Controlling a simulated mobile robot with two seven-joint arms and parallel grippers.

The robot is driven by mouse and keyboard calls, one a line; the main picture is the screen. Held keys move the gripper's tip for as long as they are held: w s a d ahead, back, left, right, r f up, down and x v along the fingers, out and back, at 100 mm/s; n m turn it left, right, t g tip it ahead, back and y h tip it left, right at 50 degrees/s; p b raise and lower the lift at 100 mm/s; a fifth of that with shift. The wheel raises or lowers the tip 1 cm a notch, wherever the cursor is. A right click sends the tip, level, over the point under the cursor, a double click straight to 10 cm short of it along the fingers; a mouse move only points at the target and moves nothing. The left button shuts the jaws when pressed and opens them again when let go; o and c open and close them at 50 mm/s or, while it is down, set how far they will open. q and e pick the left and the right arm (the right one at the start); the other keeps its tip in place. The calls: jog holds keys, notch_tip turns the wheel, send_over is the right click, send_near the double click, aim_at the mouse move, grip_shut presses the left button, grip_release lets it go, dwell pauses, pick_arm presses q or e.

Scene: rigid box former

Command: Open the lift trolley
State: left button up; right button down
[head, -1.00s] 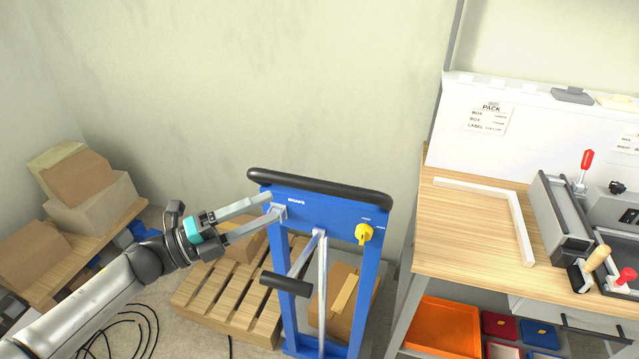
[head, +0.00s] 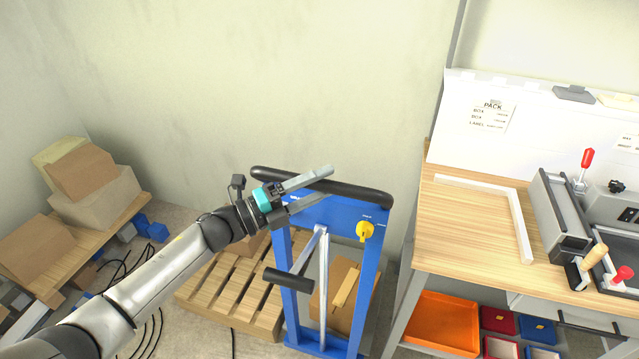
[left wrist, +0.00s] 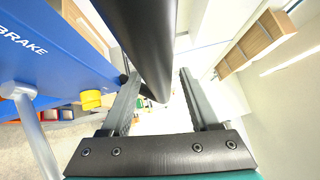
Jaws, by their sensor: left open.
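The lift trolley (head: 285,264) has a blue upright frame with a black padded handlebar (head: 366,193) across its top. A yellow knob (head: 365,231) sits on its blue panel at the right. A lever with a black grip (head: 287,280) sticks out lower on the front. My left gripper (head: 331,184) is open at the handlebar, its fingers pointing right. In the left wrist view the handlebar (left wrist: 148,40) runs close by the open fingers (left wrist: 157,95), and the knob (left wrist: 92,99) is beyond. Contact with the bar cannot be told. My right gripper is not in view.
A wooden workbench (head: 465,225) with a red-handled clamp (head: 587,160) stands at right, an orange bin (head: 443,322) beneath it. Cardboard boxes (head: 95,205) are on a low shelf at left. Dark cables lie on the floor.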

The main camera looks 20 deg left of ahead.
pick_arm(q)
grip_shut()
dwell(0.3)
dwell(1.1)
